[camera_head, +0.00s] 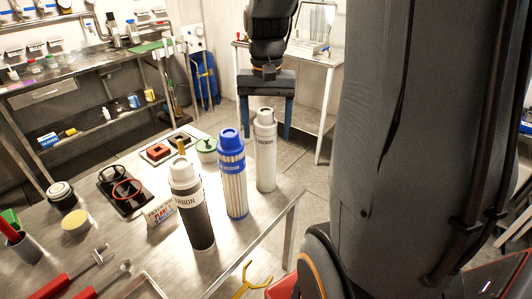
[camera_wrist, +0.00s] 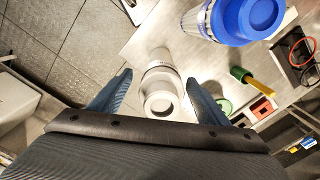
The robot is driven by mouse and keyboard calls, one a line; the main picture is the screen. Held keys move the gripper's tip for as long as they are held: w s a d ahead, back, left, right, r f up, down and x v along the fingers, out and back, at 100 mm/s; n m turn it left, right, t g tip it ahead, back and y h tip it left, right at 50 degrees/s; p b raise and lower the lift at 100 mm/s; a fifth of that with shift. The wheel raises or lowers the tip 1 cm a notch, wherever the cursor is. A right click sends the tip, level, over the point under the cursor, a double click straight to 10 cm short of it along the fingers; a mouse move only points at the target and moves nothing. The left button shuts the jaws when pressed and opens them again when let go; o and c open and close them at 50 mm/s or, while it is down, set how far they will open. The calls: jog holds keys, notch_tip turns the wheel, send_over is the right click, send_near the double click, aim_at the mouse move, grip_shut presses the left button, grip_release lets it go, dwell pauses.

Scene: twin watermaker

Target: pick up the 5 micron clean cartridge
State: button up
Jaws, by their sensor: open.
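A white cartridge (camera_head: 265,152) with dark lettering, partly legible as micron, stands upright near the table's far right corner. In the wrist view this white cartridge (camera_wrist: 160,96) is seen from above, its round top between my two blue fingers. My gripper (camera_head: 266,130) is open and points down at the cartridge's far side in the head view. In the wrist view my gripper (camera_wrist: 157,82) has a finger on each side of the cartridge, with visible gaps. How deep the fingers reach along it is unclear.
A blue-capped pleated cartridge (camera_head: 232,178) stands close left of the white one; a black carbon cartridge (camera_head: 195,212) stands nearer. A green-lidded jar (camera_head: 206,150) and small trays lie behind. The metal table (camera_head: 240,248) has bare space at its right edge.

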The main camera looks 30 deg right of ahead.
aim_at(266, 142)
jog(key=shift+w+f+p, duration=0.2)
jog(key=shift+f+p, duration=0.5)
jog(key=shift+f, duration=1.65)
